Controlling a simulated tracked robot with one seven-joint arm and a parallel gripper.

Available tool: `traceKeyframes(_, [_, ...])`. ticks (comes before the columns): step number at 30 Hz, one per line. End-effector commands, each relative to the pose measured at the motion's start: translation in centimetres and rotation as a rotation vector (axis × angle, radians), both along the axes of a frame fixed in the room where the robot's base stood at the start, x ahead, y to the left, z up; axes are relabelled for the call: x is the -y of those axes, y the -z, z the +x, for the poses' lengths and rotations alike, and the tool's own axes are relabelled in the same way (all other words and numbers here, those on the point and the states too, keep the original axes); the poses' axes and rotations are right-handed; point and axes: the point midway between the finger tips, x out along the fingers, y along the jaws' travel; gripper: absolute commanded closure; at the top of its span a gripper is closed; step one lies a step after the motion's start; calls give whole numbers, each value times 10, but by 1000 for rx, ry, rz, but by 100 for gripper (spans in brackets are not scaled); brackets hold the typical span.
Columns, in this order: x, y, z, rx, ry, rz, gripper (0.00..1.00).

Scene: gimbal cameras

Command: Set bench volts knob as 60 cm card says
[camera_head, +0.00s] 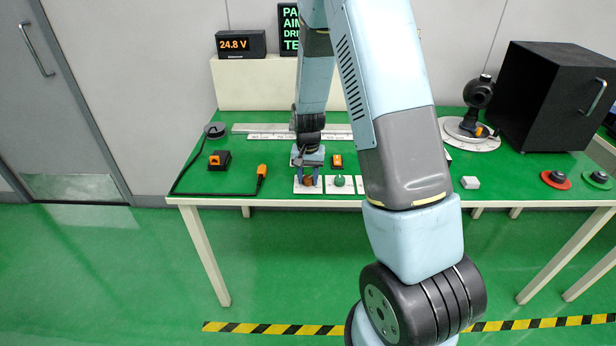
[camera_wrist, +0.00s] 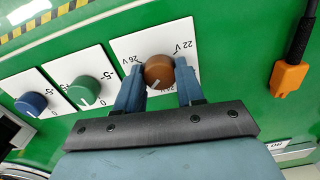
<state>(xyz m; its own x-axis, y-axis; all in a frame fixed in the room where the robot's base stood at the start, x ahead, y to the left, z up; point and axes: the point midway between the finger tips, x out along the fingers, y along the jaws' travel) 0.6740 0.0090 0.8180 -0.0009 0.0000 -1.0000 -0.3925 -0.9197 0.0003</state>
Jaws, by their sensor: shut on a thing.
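The knob's white pointer line is near the 24 V mark, which is partly hidden. In the head view my gripper (camera_head: 308,176) is down at the front edge of the bench over the same knob (camera_head: 308,181). The display (camera_head: 240,44) reads 24.8 V. No readable 60 cm card shows; white strips (camera_head: 268,136) lie behind my arm.
A green knob (camera_wrist: 90,90) and a blue knob (camera_wrist: 32,103) sit beside the held knob. An orange connector (camera_wrist: 288,78) on a black cable lies to the right. A black box (camera_head: 550,95) and a gimbal camera (camera_head: 478,95) stand on the bench's right side.

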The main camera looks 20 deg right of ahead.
Motion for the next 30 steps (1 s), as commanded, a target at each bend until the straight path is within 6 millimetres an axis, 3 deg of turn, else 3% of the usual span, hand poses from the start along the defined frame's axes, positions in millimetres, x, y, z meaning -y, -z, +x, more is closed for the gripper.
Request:
traceKeyframes(12, [0, -1, 2, 4, 148, 0, 93])
traceKeyframes(26, [0, -1, 2, 5, 159, 1, 93])
traceKeyframes(27, [-1, -1, 2, 5, 159, 1, 60])
traceKeyframes(30, [0, -1, 2, 4, 159, 0, 51])
